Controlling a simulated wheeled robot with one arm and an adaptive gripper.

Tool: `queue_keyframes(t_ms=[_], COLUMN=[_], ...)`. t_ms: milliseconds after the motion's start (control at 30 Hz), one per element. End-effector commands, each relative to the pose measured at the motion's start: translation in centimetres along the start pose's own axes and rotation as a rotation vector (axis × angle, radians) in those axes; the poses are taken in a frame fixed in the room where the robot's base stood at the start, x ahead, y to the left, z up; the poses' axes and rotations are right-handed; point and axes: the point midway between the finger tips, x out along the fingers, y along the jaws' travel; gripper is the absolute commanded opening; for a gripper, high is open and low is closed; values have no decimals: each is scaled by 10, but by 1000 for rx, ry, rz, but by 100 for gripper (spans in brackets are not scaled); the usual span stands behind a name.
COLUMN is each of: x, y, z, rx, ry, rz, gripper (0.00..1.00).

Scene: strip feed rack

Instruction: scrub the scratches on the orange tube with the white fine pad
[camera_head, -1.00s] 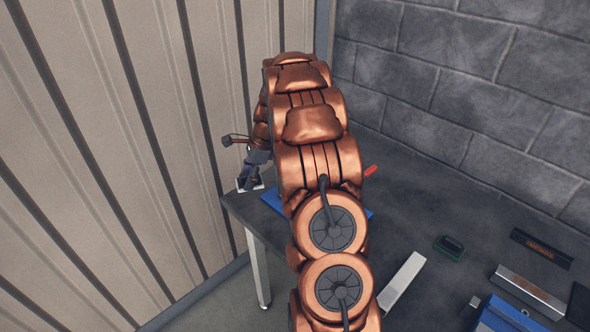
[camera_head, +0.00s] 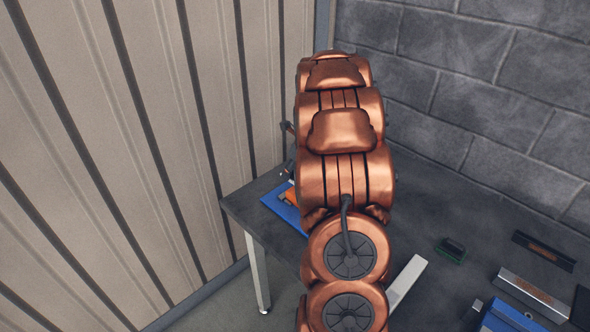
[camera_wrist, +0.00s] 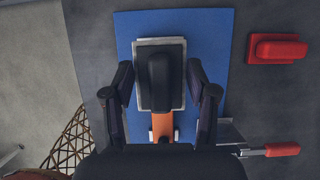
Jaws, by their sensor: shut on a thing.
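My gripper (camera_wrist: 160,82) is shut on the black handle of the white fine pad (camera_wrist: 178,88), one finger on each side. The pad is a block with a pale rim. In the wrist view it covers most of the orange tube (camera_wrist: 162,128), whose lower end shows below the pad. I cannot tell whether pad and tube touch. The tube also shows in the head view (camera_head: 287,196), on the blue mat (camera_head: 278,208), partly behind my arm. Its scratches are hidden. My arm hides the gripper and pad in the head view.
A red block with a handle (camera_wrist: 278,48) and a red-handled tool (camera_wrist: 282,149) lie right of the mat in the wrist view. On the dark table (camera_head: 425,185), a green-based block (camera_head: 450,250) and blue box (camera_head: 508,318) stand right. Corrugated and block walls close the far side.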

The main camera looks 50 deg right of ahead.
Motion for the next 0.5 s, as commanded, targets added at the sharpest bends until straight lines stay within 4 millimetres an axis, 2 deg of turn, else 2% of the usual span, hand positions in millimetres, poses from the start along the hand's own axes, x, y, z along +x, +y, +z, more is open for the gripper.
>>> queue_keyframes(t_ms=[200, 500], x=[-2, 27], y=[1, 1], z=[2, -10], rx=[0, 0], ry=[-3, -3], rz=[3, 4], gripper=[30, 30])
